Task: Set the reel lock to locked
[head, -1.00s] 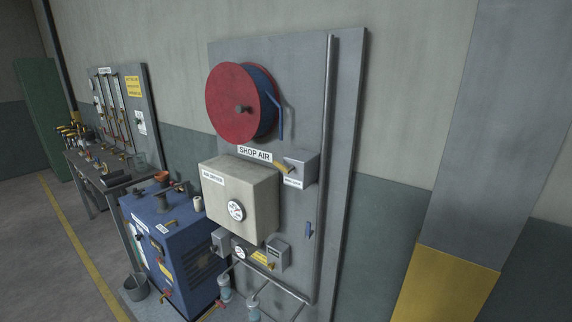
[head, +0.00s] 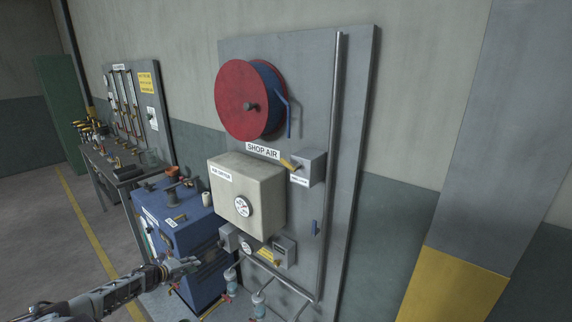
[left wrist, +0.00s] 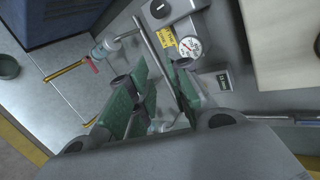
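A red and blue hose reel (head: 252,100) is mounted high on the grey wall panel. Below it on the right is a small grey box (head: 312,167) with a yellow lever (head: 290,164) pointing up and left. A small white label (head: 299,181) is under the lever, too small to read; this seems to be the reel lock. My left gripper (head: 194,264) is low on the left, in front of the blue machine, well below and left of the lever. In the left wrist view its green-padded fingers (left wrist: 160,95) are apart with nothing between them. My right gripper is out of view.
A vertical pipe (head: 331,120) runs just right of the lever box. Small boxes and pipes sit low on the panel. The blue machine (head: 190,225) stands left, near a workbench (head: 110,165).

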